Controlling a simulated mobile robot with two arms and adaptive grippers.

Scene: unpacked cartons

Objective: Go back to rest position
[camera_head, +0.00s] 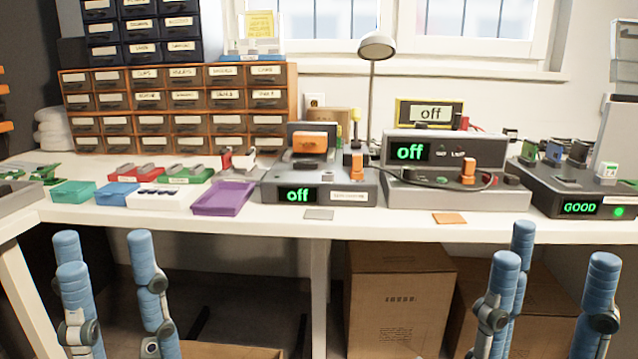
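My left gripper (106,255) stands in front of the table at the lower left, its blue fingers pointing up and spread apart. My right gripper (549,262) stands likewise at the lower right, its blue fingers apart. Both are open with nothing between the fingers, and both are clear of the table top. The lower parts of both are cut off by the picture's bottom edge.
The white table (400,228) carries a purple tray (224,198), small bins, two devices reading "off" (318,193) (455,192) and one reading "GOOD" (580,195). Drawer cabinets (180,100) and a lamp (376,48) stand behind. Cardboard boxes (400,300) are under the table.

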